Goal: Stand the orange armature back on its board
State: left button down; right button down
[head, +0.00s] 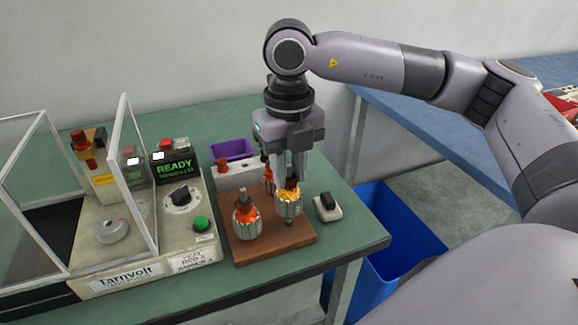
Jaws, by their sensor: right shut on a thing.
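My right gripper (289,176) points straight down over the brown wooden board (275,251) and is shut on the orange armature (289,205). Its winding looks yellow-orange, with a grey metal body below. The armature is upright over the board's right part, its lower shaft pointing down at the board; I cannot tell whether it is seated. A red-orange armature (246,221) stands on the board's left part. Another red-orange armature (267,176) is behind, partly hidden by the gripper. My left gripper is not in view.
A test machine (182,222) with a lit READY display and clear guard panels stands left of the board. A purple bin (231,149) is behind. A small white block with a black top (327,207) sits right of the board. A blue bin (401,226) is below the table's right edge.

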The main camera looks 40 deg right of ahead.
jog(key=shift+f+b, duration=0.95)
jog(key=shift+f, duration=0.25)
jog(key=c, duration=0.8)
grip_release()
jog(key=shift+r+p, duration=1.55)
jog(key=shift+r, duration=0.75)
notch_tip(320, 180, up, 7)
jog(key=shift+r, duration=0.1)
